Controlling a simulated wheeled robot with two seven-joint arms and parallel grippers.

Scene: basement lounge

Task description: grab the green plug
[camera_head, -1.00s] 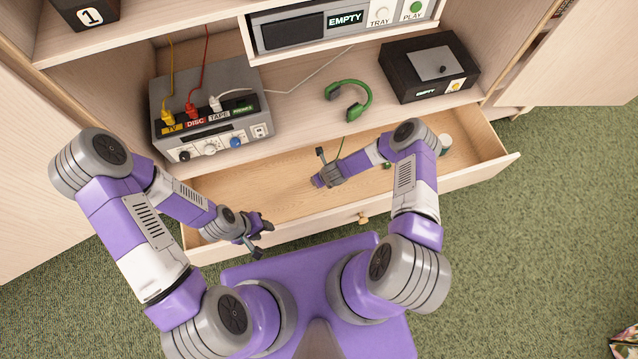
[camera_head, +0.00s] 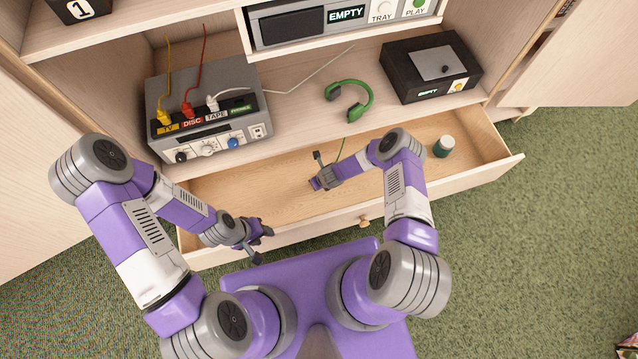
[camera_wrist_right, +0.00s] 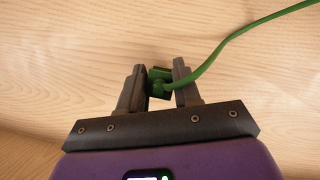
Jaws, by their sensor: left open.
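The green plug (camera_wrist_right: 158,80) lies between the two fingers of my right gripper (camera_wrist_right: 160,84) in the right wrist view, low in the open drawer. Its green cord (camera_wrist_right: 235,40) runs off to the upper right. The plug nearly fills the gap, and I cannot tell whether both fingers press on it. In the head view my right gripper (camera_head: 320,172) is inside the drawer, and the plug is hidden there. My left gripper (camera_head: 262,245) is open and empty near the drawer's front left edge.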

